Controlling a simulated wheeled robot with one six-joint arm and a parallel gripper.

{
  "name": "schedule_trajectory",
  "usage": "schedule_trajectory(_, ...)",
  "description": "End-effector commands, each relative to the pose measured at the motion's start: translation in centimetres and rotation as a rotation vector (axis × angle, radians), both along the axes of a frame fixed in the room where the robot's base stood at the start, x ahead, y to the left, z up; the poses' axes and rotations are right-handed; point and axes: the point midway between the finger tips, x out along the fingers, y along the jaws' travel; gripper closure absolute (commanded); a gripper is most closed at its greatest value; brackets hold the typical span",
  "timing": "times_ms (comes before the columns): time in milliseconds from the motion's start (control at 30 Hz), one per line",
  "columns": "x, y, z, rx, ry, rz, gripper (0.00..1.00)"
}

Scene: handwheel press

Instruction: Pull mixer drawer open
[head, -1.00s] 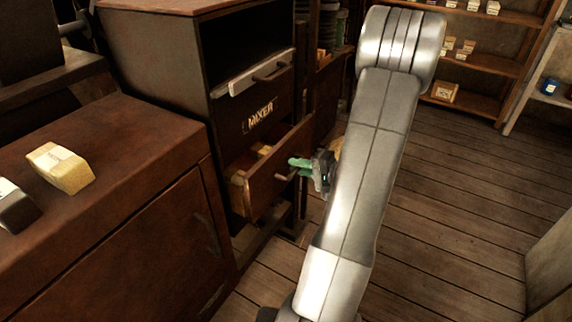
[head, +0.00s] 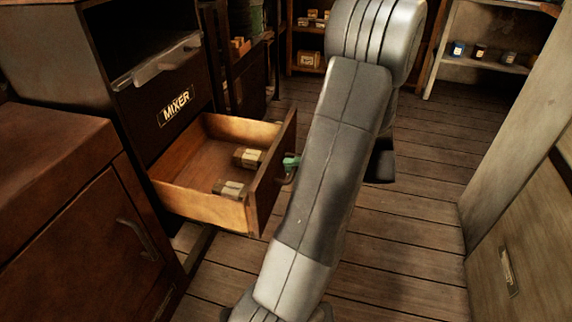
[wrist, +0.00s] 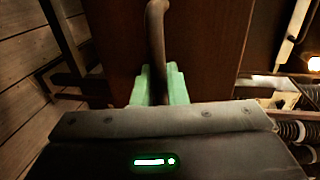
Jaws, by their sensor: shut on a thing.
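The mixer drawer (head: 205,208) stands far out of the dark cabinet labelled MIXER (head: 176,106) in the head view. Two small wrapped packets (head: 248,158) lie inside it. My gripper (head: 291,162) is at the drawer's front, mostly hidden behind my arm. In the wrist view, its green fingertips (wrist: 159,88) are shut on the drawer's dark bar handle (wrist: 156,40). The drawer front (wrist: 205,50) fills the middle of that view.
A wooden cabinet (head: 60,215) stands at the left. A pale cabinet (head: 525,215) stands at the right. Shelves with small jars (head: 480,52) are at the back. Plank floor (head: 400,235) lies clear between the cabinets.

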Motion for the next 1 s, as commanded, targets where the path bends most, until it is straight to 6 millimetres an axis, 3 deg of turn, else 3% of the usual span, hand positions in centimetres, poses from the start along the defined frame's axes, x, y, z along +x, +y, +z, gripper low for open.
schedule_trajectory(400, -0.1, -0.2, 0.0, 0.000, 0.000, 0.001, 1.00)
schedule_trajectory(433, -0.1, -0.2, 0.0, 0.000, 0.000, 0.001, 0.83)
schedule_trajectory(733, -0.1, -0.3, 0.0, 0.000, 0.000, 0.000, 0.83)
schedule_trajectory(867, -0.4, -1.3, 0.3, 0.000, -0.001, -0.003, 0.83)
schedule_trajectory(1000, -1.2, -3.7, 1.0, 0.000, -0.001, -0.006, 0.83)
